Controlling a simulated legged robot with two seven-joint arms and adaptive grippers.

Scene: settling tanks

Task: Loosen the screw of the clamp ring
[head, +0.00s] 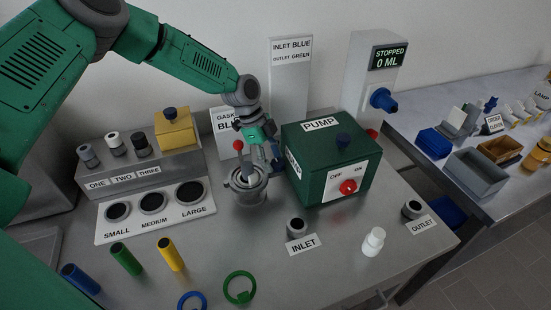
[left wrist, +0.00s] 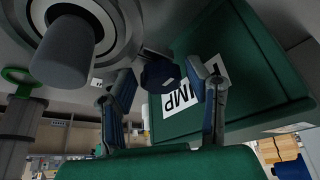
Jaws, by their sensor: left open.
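The round metal housing with its clamp ring (head: 247,186) stands on the table, left of the green pump box. In the left wrist view the housing's rim (left wrist: 122,40) and a thick grey cylinder (left wrist: 64,52) fill the upper left. A dark blue knob (left wrist: 160,73), seemingly the ring's screw, shows ahead between my fingertips. My left gripper (head: 266,158) is over the housing's right side, close to the pump; in the wrist view its fingers (left wrist: 166,82) stand apart on either side of the knob. I cannot tell whether they touch it. My right gripper is out of view.
The pump box (head: 318,165) stands close on the right, with a red switch (head: 348,187). A stand with cylinders (head: 140,165) is at left. Coloured tubes (head: 126,258), a green ring (head: 239,287) and a white bottle (head: 373,242) are in front. Another table holds trays (head: 478,172).

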